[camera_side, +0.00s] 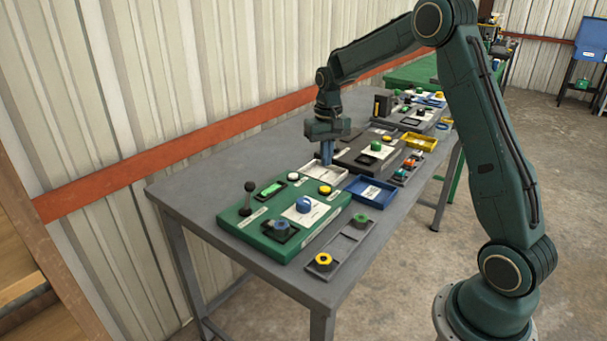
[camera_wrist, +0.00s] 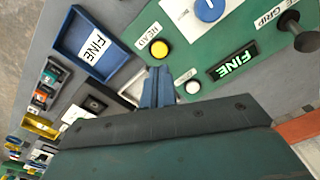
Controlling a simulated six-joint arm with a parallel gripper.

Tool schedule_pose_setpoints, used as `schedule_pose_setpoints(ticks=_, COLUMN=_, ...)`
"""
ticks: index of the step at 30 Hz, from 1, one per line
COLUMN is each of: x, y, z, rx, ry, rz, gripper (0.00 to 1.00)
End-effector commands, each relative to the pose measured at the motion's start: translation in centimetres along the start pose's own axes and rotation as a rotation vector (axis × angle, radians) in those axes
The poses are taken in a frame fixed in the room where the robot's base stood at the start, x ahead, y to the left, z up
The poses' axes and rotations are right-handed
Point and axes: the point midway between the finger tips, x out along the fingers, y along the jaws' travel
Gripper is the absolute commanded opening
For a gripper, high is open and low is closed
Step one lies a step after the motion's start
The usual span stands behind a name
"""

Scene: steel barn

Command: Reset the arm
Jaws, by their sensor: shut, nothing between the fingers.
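My gripper (camera_side: 326,152) points down over the far edge of a green control panel (camera_side: 247,222) on the grey table. Its blue fingers are shut and empty, and they also show in the wrist view (camera_wrist: 158,88). In the wrist view the fingertips appear beside a yellow button (camera_wrist: 160,49) labelled HEAD and a white button (camera_wrist: 193,87). I cannot tell whether they touch anything. The panel also has a blue knob (camera_side: 303,204), a lit green display (camera_wrist: 231,62) reading FINE, and a black joystick (camera_side: 249,190) labelled GRIP.
A blue tray (camera_wrist: 66,47) with a FINE card lies beside the panel. A grey tray (camera_side: 346,251) holds a yellow and a green round part. A dark panel (camera_side: 352,158), a yellow tray (camera_side: 418,139) and small parts stand farther along. The table's near-left corner (camera_side: 180,190) is bare.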

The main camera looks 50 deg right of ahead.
Motion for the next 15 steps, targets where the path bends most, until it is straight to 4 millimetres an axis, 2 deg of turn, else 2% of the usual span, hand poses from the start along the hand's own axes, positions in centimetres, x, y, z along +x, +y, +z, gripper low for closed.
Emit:
schedule_pose_setpoints(ticks=8, x=-3.5, y=-1.4, z=2.4, rx=-0.048, ry=0.047, rz=-0.007, gripper=0.0)
schedule_pose_setpoints(ticks=15, x=-7.8, y=-2.9, z=6.8, rx=-0.12, ry=0.114, rz=-0.019, gripper=0.0)
